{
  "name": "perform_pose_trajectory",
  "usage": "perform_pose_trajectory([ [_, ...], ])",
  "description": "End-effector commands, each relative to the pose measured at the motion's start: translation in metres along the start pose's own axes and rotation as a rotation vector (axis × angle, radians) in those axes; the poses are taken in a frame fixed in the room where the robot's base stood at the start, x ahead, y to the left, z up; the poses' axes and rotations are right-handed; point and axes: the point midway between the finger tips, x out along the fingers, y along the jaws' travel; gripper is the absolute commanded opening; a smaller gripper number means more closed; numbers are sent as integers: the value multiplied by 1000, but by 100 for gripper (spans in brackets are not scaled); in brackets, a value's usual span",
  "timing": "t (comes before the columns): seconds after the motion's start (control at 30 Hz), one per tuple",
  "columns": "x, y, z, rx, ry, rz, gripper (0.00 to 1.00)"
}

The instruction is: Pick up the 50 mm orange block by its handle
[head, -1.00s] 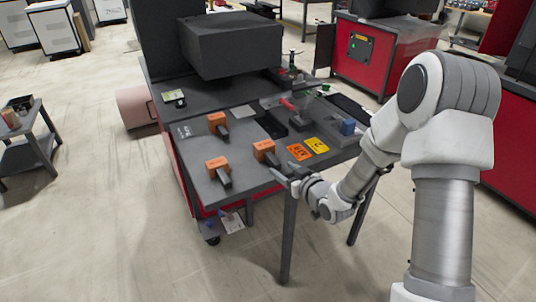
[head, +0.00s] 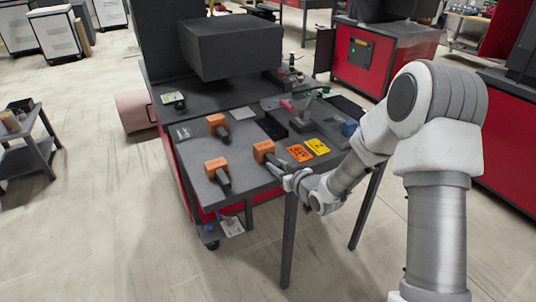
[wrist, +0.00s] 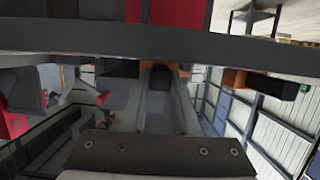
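Three orange blocks with dark handles lie on the grey table (head: 245,176): a back block (head: 216,121), a front-left block (head: 215,166) and a right block (head: 262,149). I cannot tell from their look which is the 50 mm one. My gripper (head: 281,171) is at the table's front edge, close to the handle (head: 274,160) of the right block. Whether it touches that handle is unclear. The fingers are too small in the head view to show their opening. The wrist view shows small orange patches (wrist: 234,77) below a dark bar, partly hidden.
Orange and yellow cards (head: 300,152) lie right of the right block. A blue item (head: 349,128) stands at the table's right side, partly behind my arm. A dark box-shaped machine part (head: 230,48) overhangs the back. Bare tabletop lies between the blocks.

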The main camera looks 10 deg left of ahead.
Motion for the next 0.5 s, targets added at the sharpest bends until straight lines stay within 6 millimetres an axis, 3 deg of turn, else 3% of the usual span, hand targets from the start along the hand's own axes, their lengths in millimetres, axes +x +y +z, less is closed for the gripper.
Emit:
perform_pose_trajectory([
  [0.1,0,0,0,0,0,0,0],
  [0.5,0,0,-2,-1,5,0,0],
])
